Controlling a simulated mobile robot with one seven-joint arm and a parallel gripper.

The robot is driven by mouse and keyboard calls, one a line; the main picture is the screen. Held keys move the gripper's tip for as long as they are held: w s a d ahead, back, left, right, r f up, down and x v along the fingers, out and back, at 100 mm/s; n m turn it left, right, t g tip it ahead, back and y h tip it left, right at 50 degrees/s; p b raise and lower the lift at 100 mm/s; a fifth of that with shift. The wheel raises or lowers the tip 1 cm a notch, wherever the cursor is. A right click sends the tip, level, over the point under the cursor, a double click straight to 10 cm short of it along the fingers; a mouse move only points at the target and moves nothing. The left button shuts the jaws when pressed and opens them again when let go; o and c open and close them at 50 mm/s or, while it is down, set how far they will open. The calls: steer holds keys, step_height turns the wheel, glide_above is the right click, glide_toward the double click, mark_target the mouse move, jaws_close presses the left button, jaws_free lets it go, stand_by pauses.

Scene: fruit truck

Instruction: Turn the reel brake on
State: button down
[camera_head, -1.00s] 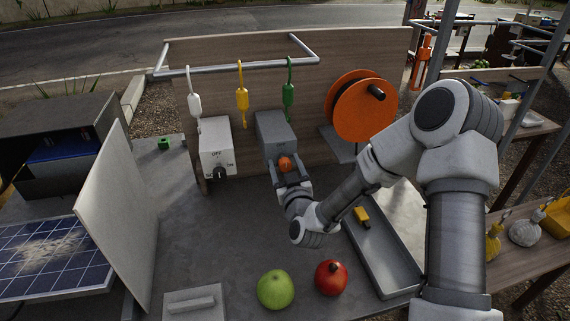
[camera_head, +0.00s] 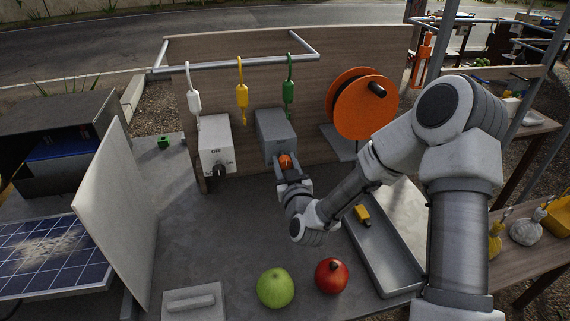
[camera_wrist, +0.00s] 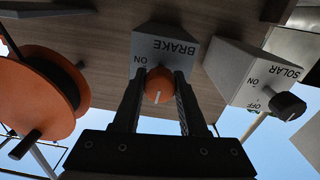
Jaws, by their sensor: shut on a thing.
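The grey box marked BRAKE (camera_head: 275,132) is mounted low on the wooden panel and carries a round orange knob (camera_wrist: 158,86). In the wrist view the box (camera_wrist: 165,48) appears upside down, with ON beside the knob at the left. A short pale mark on the knob points down in that view, not toward the ON label. My gripper (camera_wrist: 158,82) has one dark finger on each side of the knob and is shut on it. The knob also shows in the head view (camera_head: 285,160), partly covered by my gripper. Any OFF label on this box is hidden.
A white SOLAR box (camera_head: 214,145) with a black knob stands to the left. An orange reel (camera_head: 362,108) is at the right. White, yellow and green hanging clips are above. A green apple (camera_head: 275,288), a red fruit (camera_head: 331,275) and a metal tray (camera_head: 378,262) lie in front.

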steer(key=m+b, duration=0.3)
steer(key=m, duration=0.1)
steer(key=shift+f+b, duration=0.15)
steer(key=shift+b, duration=0.15)
steer(key=m+b, duration=0.3)
steer(key=m, duration=0.1)
steer(key=shift+d, duration=0.1)
steer(key=m+b, duration=0.2)
steer(key=m, duration=0.3)
steer(key=shift+b, duration=0.35)
steer(key=shift+m+b, duration=0.7)
steer(key=shift+m, duration=1.3)
steer(key=shift+c, duration=2.3)
jaws_free()
